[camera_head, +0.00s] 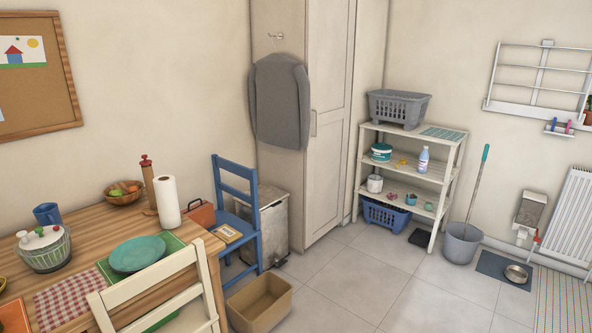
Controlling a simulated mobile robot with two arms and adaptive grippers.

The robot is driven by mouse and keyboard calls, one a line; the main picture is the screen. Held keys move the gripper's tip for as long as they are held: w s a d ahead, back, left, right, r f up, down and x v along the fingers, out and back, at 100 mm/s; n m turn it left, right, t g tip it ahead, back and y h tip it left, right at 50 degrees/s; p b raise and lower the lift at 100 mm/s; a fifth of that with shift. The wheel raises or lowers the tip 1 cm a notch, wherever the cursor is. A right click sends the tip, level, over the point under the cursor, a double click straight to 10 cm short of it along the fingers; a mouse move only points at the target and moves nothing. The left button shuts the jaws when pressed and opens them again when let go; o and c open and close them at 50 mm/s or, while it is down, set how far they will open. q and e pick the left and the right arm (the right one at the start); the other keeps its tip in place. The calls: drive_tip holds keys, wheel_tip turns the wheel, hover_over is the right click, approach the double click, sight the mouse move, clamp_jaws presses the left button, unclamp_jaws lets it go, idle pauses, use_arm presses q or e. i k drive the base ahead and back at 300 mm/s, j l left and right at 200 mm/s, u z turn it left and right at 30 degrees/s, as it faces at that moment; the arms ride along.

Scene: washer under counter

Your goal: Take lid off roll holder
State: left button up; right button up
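A white paper roll (167,202) stands upright on the wooden table (95,222) at the left. No separate lid can be made out on top of it, and any holder inside the roll is hidden. A tall wooden piece with a red top (149,182) stands just behind and left of the roll; I cannot tell whether it is part of a roll holder. Neither of my grippers is in view.
Floor at centre right is free.

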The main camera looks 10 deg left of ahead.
sight(146, 162)
drive_tip(key=i+u, duration=0.1)
drive_tip(key=i, duration=0.5)
drive_tip(key=i+l+u, duration=0.15)
drive_tip(key=i, duration=0.5)
drive_tip(key=i+l+u, duration=0.1)
drive_tip(key=i, duration=0.5)
